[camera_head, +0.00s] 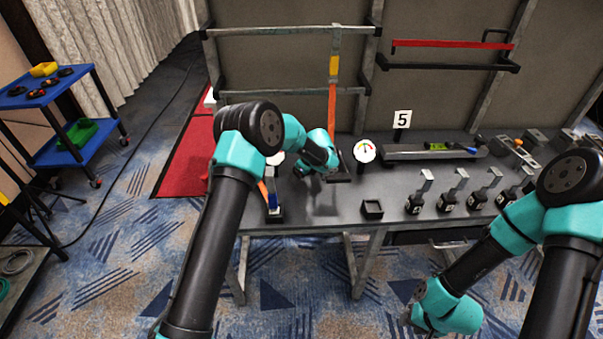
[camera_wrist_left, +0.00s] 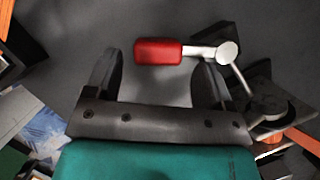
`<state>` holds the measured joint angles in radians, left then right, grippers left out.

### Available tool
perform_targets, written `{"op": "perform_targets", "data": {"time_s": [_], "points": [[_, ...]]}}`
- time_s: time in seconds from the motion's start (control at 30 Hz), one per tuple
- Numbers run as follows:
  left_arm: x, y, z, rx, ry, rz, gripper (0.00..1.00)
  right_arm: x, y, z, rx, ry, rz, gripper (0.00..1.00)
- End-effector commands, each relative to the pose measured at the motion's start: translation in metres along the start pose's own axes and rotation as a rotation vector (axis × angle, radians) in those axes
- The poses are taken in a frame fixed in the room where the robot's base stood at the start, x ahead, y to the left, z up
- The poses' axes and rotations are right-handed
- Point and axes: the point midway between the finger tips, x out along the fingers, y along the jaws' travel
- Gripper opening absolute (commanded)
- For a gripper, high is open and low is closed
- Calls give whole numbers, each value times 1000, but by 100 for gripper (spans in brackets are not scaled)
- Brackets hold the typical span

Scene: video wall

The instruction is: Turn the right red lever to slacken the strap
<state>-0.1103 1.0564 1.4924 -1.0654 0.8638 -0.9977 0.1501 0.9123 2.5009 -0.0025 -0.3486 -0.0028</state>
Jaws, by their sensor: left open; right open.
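A red lever handle (camera_wrist_left: 158,51) on a metal arm lies between the fingers of my left gripper (camera_wrist_left: 157,72) in the left wrist view. The fingers stand open on either side of it, with gaps visible. The lever's arm runs right to a metal pivot (camera_wrist_left: 228,52). In the head view my left gripper (camera_head: 338,174) is over the grey table and hides the lever. An orange strap (camera_head: 332,105) rises behind it over the rails. My right gripper (camera_head: 409,319) is low at the front, off the table, small and partly hidden by its arm.
The table (camera_head: 335,205) carries a round gauge (camera_head: 364,151), a small black tray (camera_head: 372,209), a blue piece on a black base (camera_head: 273,203) and several numbered metal fixtures (camera_head: 447,200). A number 5 sign (camera_head: 402,119) stands behind. A blue cart (camera_head: 75,150) is far left.

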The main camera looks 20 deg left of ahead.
Motion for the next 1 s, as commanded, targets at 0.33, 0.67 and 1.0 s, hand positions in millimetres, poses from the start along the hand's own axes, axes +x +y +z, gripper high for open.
{"op": "perform_targets", "data": {"time_s": [0.33, 0.67, 1.0], "points": [[-19, -1, 0, 1, 0, -2, 76, 0, 0, 0, 0, 0, 0, 43], [-80, -1, 0, 0, -1, -4, 76, 0, 0, 0, 0, 0, 0, 43], [-144, 0, 0, 0, -1, -3, 76, 0, 0, 0, 0, 0, 0, 43]]}}
